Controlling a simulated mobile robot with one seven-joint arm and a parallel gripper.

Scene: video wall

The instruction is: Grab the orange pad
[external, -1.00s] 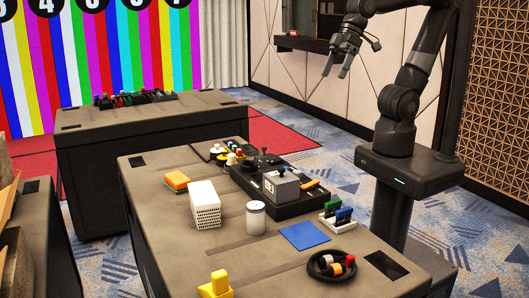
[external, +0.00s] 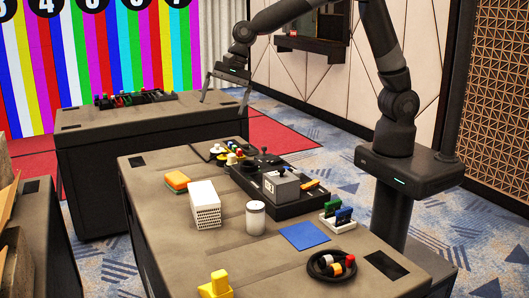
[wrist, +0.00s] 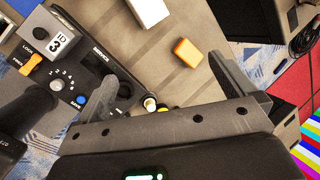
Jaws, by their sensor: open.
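The orange pad (external: 176,179) lies at the far left of the near table, with a green edge showing beneath it. In the wrist view the orange pad (wrist: 187,51) lies on the table top, ahead of the space between my fingers. My gripper (external: 226,95) is raised above the tables, to the right of the pad and higher than it. Its two fingers (wrist: 162,70) are spread wide with nothing between them.
A white perforated box (external: 205,205) stands just in front of the pad. A black control console (external: 265,185) with knobs lies to the right. A white canister (external: 255,218) and blue pad (external: 304,235) are nearer. Table space left of the pad is clear.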

